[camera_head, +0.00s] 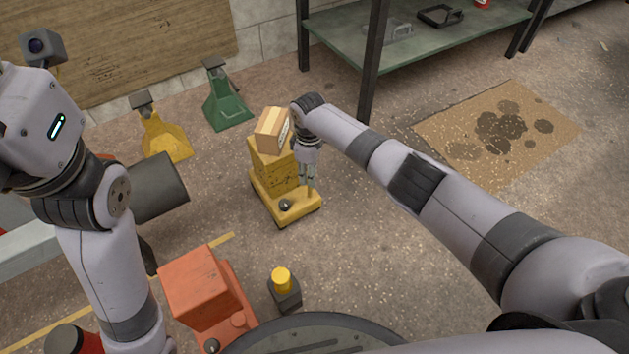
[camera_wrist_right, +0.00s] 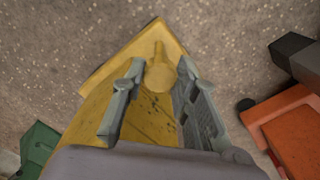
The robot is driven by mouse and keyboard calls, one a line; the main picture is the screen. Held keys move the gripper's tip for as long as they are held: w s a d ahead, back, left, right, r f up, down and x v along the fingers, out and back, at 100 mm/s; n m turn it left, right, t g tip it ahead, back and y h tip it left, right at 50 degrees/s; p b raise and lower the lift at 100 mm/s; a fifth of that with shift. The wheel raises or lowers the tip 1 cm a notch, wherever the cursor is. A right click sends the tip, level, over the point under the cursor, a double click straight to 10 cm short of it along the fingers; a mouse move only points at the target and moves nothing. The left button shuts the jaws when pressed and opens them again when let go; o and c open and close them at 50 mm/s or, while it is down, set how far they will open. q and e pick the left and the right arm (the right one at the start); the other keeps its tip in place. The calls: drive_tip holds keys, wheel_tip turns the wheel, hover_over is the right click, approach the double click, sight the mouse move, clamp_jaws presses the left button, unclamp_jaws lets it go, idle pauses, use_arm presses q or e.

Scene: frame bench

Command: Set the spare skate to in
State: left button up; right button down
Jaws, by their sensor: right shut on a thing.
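A yellow skate (camera_head: 271,171) stands on the floor in the middle of the head view, with a low base and a small dark round part at its front. It also shows in the wrist view (camera_wrist_right: 112,65). My right gripper (camera_head: 307,178) reaches down beside its right side. In the wrist view my right gripper (camera_wrist_right: 156,92) is shut on a yellow round-ended lever (camera_wrist_right: 158,76) between its fingers. Which setting the lever stands at cannot be told. My left arm is at the left of the head view, but its gripper does not show.
A cardboard box (camera_head: 272,130) sits on top of the yellow skate. An orange unit (camera_head: 197,287) and a yellow-capped dark post (camera_head: 282,281) stand nearer me. Yellow (camera_head: 164,138) and green (camera_head: 226,101) stands are behind left.

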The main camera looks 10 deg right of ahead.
drive_tip(key=shift+w+a+r, duration=0.1)
drive_tip(key=shift+w, duration=0.15)
drive_tip(key=c, duration=1.2)
unclamp_jaws()
drive_tip(key=shift+c, duration=0.2)
wheel_tip(320, 180, up, 12)
